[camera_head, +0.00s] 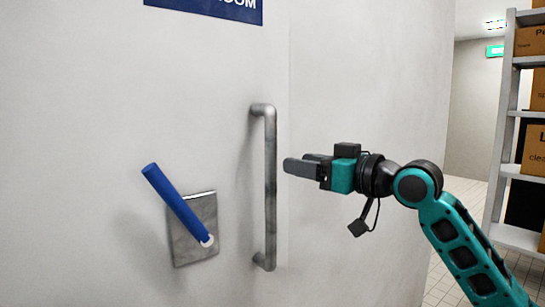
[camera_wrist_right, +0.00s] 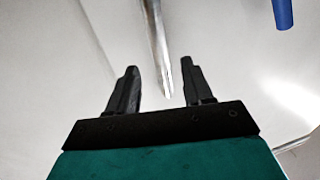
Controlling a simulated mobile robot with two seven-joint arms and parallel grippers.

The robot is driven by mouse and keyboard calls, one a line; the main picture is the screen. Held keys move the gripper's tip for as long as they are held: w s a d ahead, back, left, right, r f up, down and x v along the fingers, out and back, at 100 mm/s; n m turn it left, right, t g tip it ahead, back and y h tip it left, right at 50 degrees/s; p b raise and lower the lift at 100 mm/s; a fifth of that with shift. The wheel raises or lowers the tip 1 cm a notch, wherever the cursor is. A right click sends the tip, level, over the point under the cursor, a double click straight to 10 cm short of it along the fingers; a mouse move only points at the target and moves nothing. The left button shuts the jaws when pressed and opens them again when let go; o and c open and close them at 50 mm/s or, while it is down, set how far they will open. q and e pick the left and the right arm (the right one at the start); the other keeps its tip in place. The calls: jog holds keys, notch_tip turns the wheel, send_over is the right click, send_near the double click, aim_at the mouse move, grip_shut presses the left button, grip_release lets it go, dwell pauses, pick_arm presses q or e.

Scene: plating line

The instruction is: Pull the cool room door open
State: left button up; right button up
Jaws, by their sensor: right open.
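The cool room door (camera_head: 340,80) is a large pale panel filling most of the head view. A vertical steel bar handle (camera_head: 270,185) is fixed to it. To its left, a blue lever (camera_head: 175,200) sits tilted on a steel plate (camera_head: 192,245). My right gripper (camera_head: 287,166) is just right of the bar handle in the head view. In the right wrist view the gripper (camera_wrist_right: 158,80) is open, with the bar handle (camera_wrist_right: 154,35) ahead between its fingers' lines. Nothing is in its grasp. The blue lever (camera_wrist_right: 283,14) shows at the top right there. My left gripper is out of view.
A blue sign (camera_head: 215,8) is on the door above the handle. A grey shelf rack (camera_head: 500,130) with cardboard boxes (camera_head: 533,150) stands at the right, behind my right arm. Tiled floor (camera_head: 445,270) shows between door and rack.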

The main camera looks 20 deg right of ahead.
aim_at(276, 159)
jog(key=x, duration=0.9)
jog(key=shift+c, duration=0.4)
grip_shut()
